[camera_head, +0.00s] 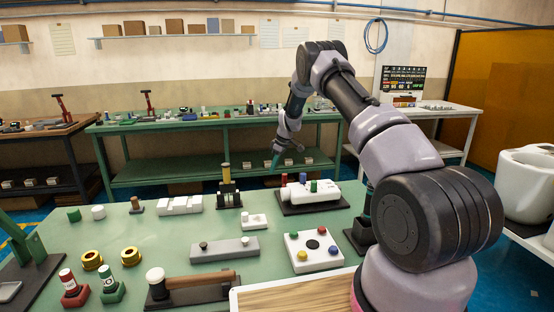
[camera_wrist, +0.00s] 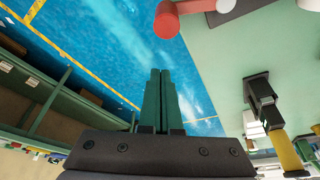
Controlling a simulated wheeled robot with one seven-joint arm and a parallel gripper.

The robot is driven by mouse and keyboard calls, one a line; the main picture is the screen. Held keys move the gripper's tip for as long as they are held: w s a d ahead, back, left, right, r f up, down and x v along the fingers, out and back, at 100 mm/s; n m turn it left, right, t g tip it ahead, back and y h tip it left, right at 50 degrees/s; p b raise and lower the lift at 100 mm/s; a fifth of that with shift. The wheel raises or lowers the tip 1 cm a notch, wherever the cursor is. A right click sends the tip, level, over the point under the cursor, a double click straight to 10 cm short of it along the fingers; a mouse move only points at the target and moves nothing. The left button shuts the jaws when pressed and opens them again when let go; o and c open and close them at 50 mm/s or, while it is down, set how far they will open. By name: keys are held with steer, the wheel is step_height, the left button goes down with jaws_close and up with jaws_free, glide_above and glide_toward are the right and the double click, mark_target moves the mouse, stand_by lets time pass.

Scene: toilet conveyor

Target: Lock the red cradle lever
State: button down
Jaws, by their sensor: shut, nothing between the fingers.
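A white cradle block (camera_head: 312,191) lies on a dark base at the back right of the green table. A red upright knob (camera_head: 284,180) shows at its left end, with blue and green ones beside it. In the wrist view, a red lever (camera_wrist: 167,21) with a rounded end and a short arm shows at the top, joined to a dark grey piece. My gripper (camera_head: 275,163) is above and behind the table's far edge, close to the cradle's left end. In the wrist view its green fingers (camera_wrist: 160,72) are together and empty, apart from the red lever.
A black stand with a yellow cylinder (camera_head: 227,173) is left of the cradle; it also shows in the wrist view (camera_wrist: 288,153). A white panel with coloured buttons (camera_head: 315,263) lies in front. Blue floor (camera_wrist: 100,50) lies beyond the table edge.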

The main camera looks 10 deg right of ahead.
mark_target(284, 183)
steer(key=shift+s+d+f, duration=0.4)
steer(key=shift+s+d, duration=0.1)
steer(key=shift+d, duration=0.2)
steer(key=shift+s+d+f, duration=0.35)
steer(key=shift+s+d, duration=0.1)
steer(key=shift+d, duration=0.2)
steer(key=shift+d, duration=0.15)
